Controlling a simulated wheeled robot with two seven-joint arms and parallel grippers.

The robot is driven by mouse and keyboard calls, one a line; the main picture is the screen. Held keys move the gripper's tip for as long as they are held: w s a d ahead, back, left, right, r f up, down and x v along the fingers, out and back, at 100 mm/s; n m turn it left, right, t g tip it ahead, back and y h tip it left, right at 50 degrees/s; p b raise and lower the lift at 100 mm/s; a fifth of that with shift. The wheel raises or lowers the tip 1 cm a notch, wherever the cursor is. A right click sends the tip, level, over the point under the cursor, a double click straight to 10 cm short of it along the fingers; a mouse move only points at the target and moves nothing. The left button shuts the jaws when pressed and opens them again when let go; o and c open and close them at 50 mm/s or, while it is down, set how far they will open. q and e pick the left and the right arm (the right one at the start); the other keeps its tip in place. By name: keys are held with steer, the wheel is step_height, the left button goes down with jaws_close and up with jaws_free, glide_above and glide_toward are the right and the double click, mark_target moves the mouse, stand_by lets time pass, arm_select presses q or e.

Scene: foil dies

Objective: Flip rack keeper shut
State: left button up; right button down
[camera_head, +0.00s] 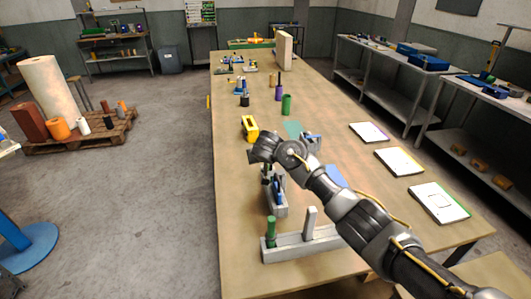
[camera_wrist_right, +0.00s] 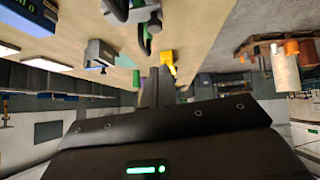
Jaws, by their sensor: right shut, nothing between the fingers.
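A long grey rack (camera_head: 290,249) lies across the near end of the table, with a green cylinder (camera_head: 271,231) upright at its left end and a grey upright piece (camera_head: 310,221) standing from it. A second grey rack (camera_head: 277,207) with a blue part (camera_head: 279,184) lies behind it, partly under my right arm. I cannot tell which part is the keeper. My right gripper (camera_head: 266,176) hangs over the far end of this second rack. In the right wrist view its fingers (camera_wrist_right: 157,75) are together and empty, close to a dark curved part (camera_wrist_right: 147,38). My left gripper is in neither view.
A yellow block (camera_head: 250,128) stands just beyond my right gripper. A grey-and-blue block (camera_head: 311,139) is behind my forearm. A green cylinder (camera_head: 286,104) and a purple one (camera_head: 279,92) stand farther back. White sheets (camera_head: 399,161) lie along the right edge.

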steer(key=b+v, duration=0.1)
steer(key=v, duration=0.5)
steer(key=shift+d+r, duration=0.1)
